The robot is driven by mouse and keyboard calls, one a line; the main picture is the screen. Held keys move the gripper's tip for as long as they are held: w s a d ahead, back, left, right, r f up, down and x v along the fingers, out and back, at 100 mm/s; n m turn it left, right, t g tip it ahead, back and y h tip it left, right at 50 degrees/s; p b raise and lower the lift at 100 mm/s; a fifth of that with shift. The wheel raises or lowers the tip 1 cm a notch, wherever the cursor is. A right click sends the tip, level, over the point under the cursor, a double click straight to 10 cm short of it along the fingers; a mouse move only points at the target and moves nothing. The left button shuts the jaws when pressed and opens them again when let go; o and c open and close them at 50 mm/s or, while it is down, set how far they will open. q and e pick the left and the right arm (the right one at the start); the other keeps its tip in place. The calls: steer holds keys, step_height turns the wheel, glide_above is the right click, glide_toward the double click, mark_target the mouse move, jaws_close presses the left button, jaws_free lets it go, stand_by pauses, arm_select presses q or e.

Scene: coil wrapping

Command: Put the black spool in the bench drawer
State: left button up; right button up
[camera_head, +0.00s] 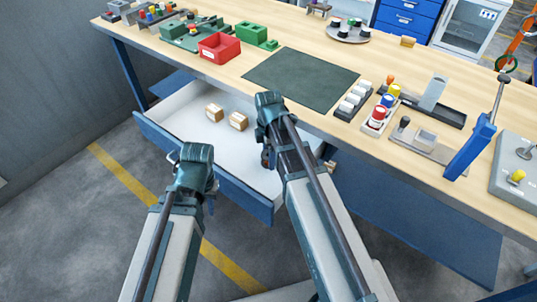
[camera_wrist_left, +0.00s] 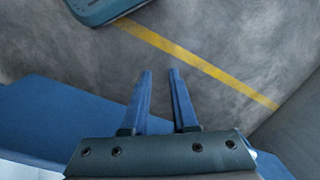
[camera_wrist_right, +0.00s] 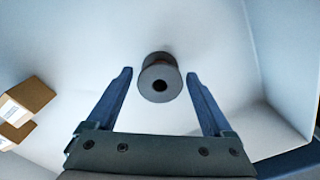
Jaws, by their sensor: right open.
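The bench drawer (camera_head: 232,186) is pulled out, with a white inside and a blue front. The spool (camera_wrist_right: 158,77), dark grey with a round hole, is in the drawer in the right wrist view. In the head view my right gripper and arm mostly hide it. My right gripper (camera_wrist_right: 160,73) is open; the spool shows just beyond and between its fingertips, with gaps on both sides. In the head view the right gripper (camera_head: 267,158) reaches down into the drawer. My left gripper (camera_wrist_left: 160,71) is empty, its fingers slightly apart, outside the drawer front above the floor.
Two small cardboard boxes (camera_head: 226,118) lie in the drawer, left of the right gripper. The bench top (camera_head: 225,75) above holds a dark mat (camera_head: 302,78), a red bin (camera_head: 219,47), a green block (camera_head: 256,34) and several tools and parts. The drawer's left part is free.

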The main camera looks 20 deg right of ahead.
step_height(320, 180, up, 11)
steer(key=p, duration=1)
steer(key=s+a+m, duration=0.3)
steer(key=s+m, duration=0.1)
steer(key=s, duration=0.1)
steer(key=s+a+m, duration=0.4)
steer(key=m, duration=0.1)
steer(key=s+a+m+h, duration=0.1)
steer(key=s+a+m, duration=0.2)
steer(key=s+m, duration=0.2)
steer(key=shift+s+a+r, duration=0.1)
steer(key=shift+s+a, duration=0.2)
